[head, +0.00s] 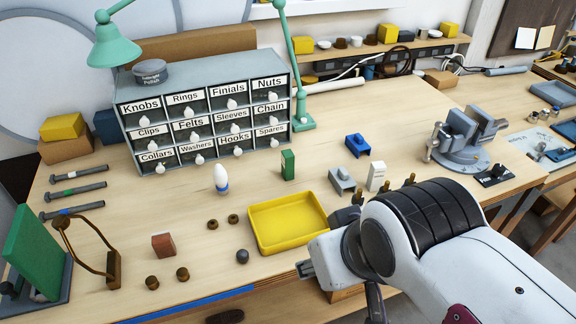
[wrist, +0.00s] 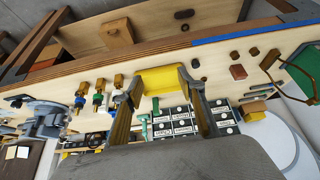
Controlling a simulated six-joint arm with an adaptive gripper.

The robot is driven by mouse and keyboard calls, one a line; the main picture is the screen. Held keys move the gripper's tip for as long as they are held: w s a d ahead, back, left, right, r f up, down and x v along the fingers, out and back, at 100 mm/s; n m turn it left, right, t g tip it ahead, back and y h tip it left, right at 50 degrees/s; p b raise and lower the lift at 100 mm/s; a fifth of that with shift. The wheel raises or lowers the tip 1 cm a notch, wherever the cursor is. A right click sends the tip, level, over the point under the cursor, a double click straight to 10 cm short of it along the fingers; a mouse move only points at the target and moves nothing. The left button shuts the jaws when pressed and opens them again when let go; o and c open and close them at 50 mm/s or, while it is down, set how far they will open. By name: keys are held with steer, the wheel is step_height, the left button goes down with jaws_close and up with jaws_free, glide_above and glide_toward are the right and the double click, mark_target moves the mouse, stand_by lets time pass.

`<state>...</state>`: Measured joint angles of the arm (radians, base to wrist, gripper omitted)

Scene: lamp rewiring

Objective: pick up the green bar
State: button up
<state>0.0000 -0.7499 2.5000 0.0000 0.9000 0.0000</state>
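The green bar (head: 288,164) is a small upright block on the bench in the head view, in front of the drawer unit's right end and behind the yellow tray. In the wrist view a small green patch below the tray may be this bar, but I cannot be sure. My gripper (wrist: 160,72) shows in the wrist view with its two fingers wide apart and nothing between them. The fingers frame the yellow tray in that view. In the head view my arm hides most of the gripper, at the right of the tray and apart from the bar.
The yellow tray (head: 288,223) lies empty. A white bottle (head: 221,179) stands left of the bar; blue (head: 357,146) and grey (head: 342,181) blocks lie to its right. The drawer unit (head: 203,112) and green lamp (head: 302,122) stand behind. Bare wood surrounds the bar.

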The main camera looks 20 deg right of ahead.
steer(key=shift+w, duration=0.15)
steer(key=t, duration=0.7)
glide_toward(290, 161)
steer(key=x, duration=0.2)
steer(key=shift+w+f+t, duration=0.7)
steer(key=shift+w+f, duration=0.05)
steer(key=shift+w, duration=0.1)
steer(key=shift+x, duration=1.25)
steer(key=shift+x, duration=2.6)
